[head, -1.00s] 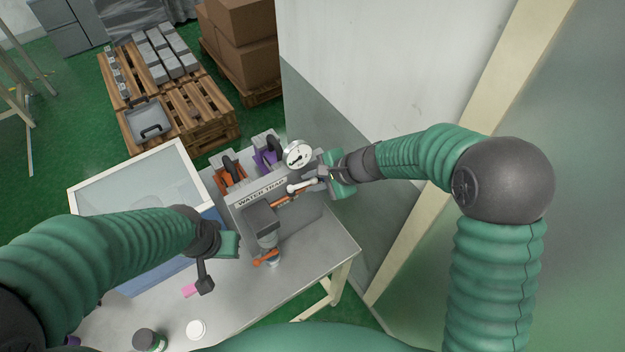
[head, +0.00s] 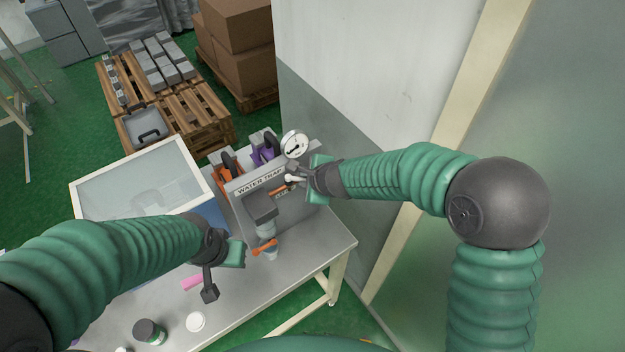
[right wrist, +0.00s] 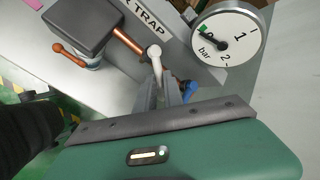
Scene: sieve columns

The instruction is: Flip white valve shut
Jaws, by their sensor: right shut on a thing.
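The white valve handle (head: 292,179) sits on the front of the grey panel marked WATER TRAP, at the end of a copper pipe (head: 278,190). My right gripper (head: 301,180) reaches it from the right and is shut on the handle. In the right wrist view the white handle (right wrist: 155,54) stands at the tips of the narrow grey fingers (right wrist: 166,88). The fingers hide its lower part. My left gripper (head: 210,288) hangs over the table at the left, away from the panel. I cannot tell whether its fingers are apart.
A round pressure gauge (head: 295,144) sits just above the handle, close to my right gripper. An orange-handled valve (head: 264,247) is below the grey box. A glass-topped case (head: 145,185) stands left of the panel. A dark jar (head: 148,332) and white disc (head: 195,321) lie in front.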

